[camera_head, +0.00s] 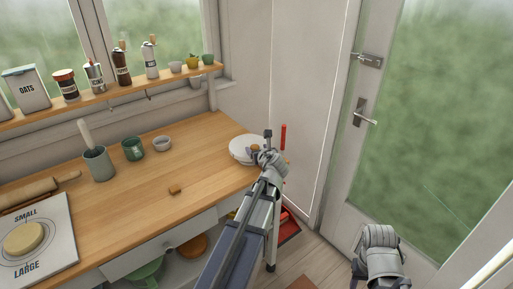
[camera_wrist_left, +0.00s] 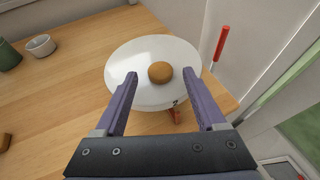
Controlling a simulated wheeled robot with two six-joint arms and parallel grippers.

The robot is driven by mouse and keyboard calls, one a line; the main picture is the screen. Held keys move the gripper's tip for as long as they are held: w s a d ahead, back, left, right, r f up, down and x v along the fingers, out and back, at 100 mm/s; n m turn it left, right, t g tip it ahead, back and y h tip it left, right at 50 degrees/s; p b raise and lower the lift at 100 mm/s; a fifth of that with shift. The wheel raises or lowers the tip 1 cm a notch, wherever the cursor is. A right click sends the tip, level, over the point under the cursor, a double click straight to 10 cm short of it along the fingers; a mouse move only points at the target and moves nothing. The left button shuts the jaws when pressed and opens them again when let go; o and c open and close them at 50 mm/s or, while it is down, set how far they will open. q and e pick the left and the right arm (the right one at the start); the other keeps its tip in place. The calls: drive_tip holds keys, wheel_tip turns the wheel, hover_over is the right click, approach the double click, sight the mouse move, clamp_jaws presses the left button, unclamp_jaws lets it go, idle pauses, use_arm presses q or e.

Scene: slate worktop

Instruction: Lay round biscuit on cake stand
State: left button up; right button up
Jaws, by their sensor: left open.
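The cake stand (camera_head: 240,149) is a white round plate at the worktop's far right corner; it fills the upper middle of the left wrist view (camera_wrist_left: 125,62). The round biscuit (camera_wrist_left: 160,72) is small and golden brown and lies on the plate, a little right of its middle. My left gripper (camera_head: 262,147) is over the stand. In the left wrist view its two fingers are spread wide, one on each side of the biscuit, with gaps between. Part of my right arm shows at the lower right of the head view; its jaws cannot be made out.
A small brown block (camera_head: 175,189) lies on the wooden worktop (camera_head: 130,215). A grey crock (camera_head: 99,164), a green mug (camera_head: 132,149) and a small bowl (camera_head: 163,144) stand along the back. A board (camera_head: 60,250) with a pale disc (camera_head: 23,238) is at left. The worktop's middle is mostly clear.

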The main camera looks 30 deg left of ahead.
use_arm(q)
drive_tip(key=p+v, duration=0.3)
drive_tip(key=v, duration=0.7)
drive_tip(key=shift+s+d, duration=0.15)
drive_tip(key=shift+s, duration=0.05)
drive_tip(key=s+d+f+n+g+h, duration=0.2)
drive_tip(key=s+d+n, duration=0.4)
drive_tip(key=d, duration=0.3)
drive_tip(key=s+d+f+n+g+h, duration=0.3)
drive_tip(key=s+d+f+n, duration=0.3)
drive_tip(key=d+n, duration=0.3)
drive_tip(key=s+d+f+n+g+h, duration=0.3)
drive_tip(key=s+d+f+n+g, duration=0.1)
drive_tip(key=d+n, duration=0.4)
drive_tip(key=s+d+f, duration=0.1)
drive_tip(key=s+d, duration=0.1)
drive_tip(key=shift+s+d+f+g, duration=0.2)
drive_tip(key=shift+s+d+g, duration=0.1)
drive_tip(key=shift+s, duration=0.1)
